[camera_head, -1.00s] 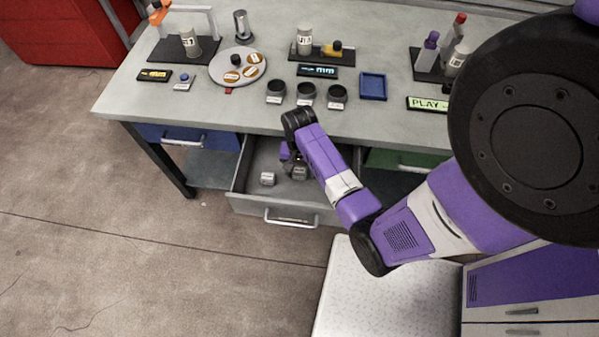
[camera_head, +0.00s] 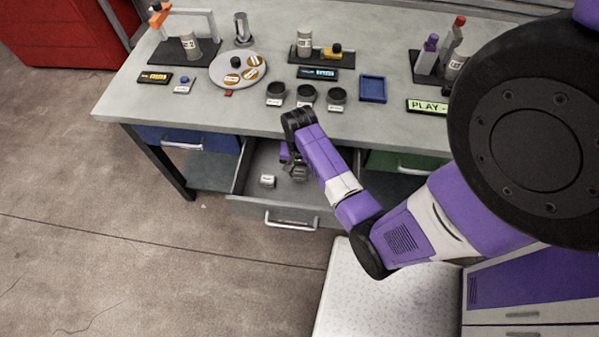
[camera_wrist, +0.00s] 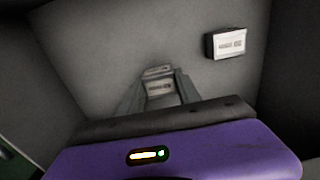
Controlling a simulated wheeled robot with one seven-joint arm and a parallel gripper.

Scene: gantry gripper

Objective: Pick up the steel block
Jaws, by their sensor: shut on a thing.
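My gripper (camera_wrist: 158,92) is shut on a small grey metallic block (camera_wrist: 159,87), seen between its fingers in the wrist view. I take it for the steel block, but its label is too blurred to read. In the head view my gripper (camera_head: 299,175) reaches down inside the open grey drawer (camera_head: 262,207), and it mostly hides the held block. I cannot tell whether the block touches the drawer floor. A second labelled block (camera_head: 267,181) lies on the drawer floor to the left, apart from my gripper; it also shows at upper right in the wrist view (camera_wrist: 228,43).
The drawer walls stand close around my gripper, under the table edge (camera_head: 220,121). A blue drawer (camera_head: 170,136) and a green drawer (camera_head: 400,163) flank it. Several dark cups (camera_head: 306,94), a turntable (camera_head: 221,71) and a blue tray (camera_head: 373,88) stand above.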

